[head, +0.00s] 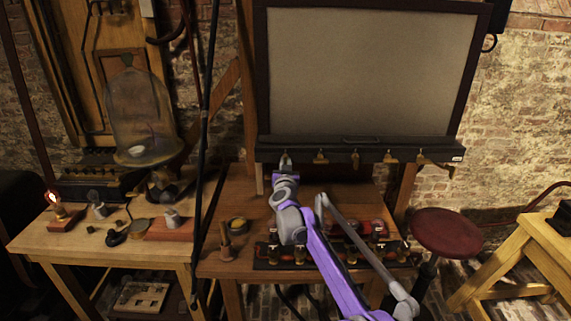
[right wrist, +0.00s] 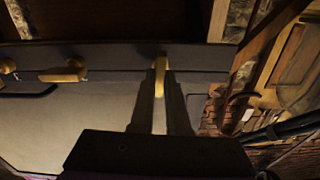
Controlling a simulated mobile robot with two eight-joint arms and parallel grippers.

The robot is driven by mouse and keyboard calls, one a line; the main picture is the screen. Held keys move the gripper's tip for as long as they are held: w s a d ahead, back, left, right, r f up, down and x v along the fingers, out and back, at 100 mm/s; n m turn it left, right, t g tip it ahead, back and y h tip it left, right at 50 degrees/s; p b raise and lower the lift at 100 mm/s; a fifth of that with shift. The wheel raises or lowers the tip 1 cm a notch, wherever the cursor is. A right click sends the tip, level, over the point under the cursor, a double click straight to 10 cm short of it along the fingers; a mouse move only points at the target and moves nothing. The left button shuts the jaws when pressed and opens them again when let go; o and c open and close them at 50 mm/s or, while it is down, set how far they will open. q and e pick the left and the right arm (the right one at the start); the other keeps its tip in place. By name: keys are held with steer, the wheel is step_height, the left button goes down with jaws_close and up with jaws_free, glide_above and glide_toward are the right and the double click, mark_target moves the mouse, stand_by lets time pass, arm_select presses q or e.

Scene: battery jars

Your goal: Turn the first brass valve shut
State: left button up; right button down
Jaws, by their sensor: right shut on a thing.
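A row of brass valves is set along the dark rail under the big framed grey panel. The first brass valve (right wrist: 160,83), at the left end of the row in the head view, is between the fingers of my right gripper (head: 285,164). The right wrist view shows the two fingers of the gripper (right wrist: 163,90) closed around its handle, which points along the fingers. In the head view the gripper largely hides this valve. A second brass valve (head: 320,157) is just to its right; its handle (right wrist: 63,75) lies sideways in the right wrist view. My left gripper is not in view.
More brass valves (head: 355,158) follow to the right on the rail (head: 340,142). A wooden table (head: 222,262) with bottles and red parts stands below my right arm. A glass bell jar (head: 140,105) stands at the left. A red stool (head: 444,232) is at the right.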

steer(key=m, duration=0.4)
steer(key=shift+d, duration=0.1)
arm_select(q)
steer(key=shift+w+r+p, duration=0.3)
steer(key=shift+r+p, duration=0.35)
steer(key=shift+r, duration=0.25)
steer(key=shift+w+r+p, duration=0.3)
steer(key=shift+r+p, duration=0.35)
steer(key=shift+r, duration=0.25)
arm_select(e)
steer(key=shift+d+f+m, duration=0.1)
steer(key=shift+m, duration=3.1)
steer(key=shift+d+f+m, duration=0.1)
steer(key=shift+m, duration=3.1)
steer(key=c, duration=0.9)
jaws_free()
steer(key=shift+s, duration=0.1)
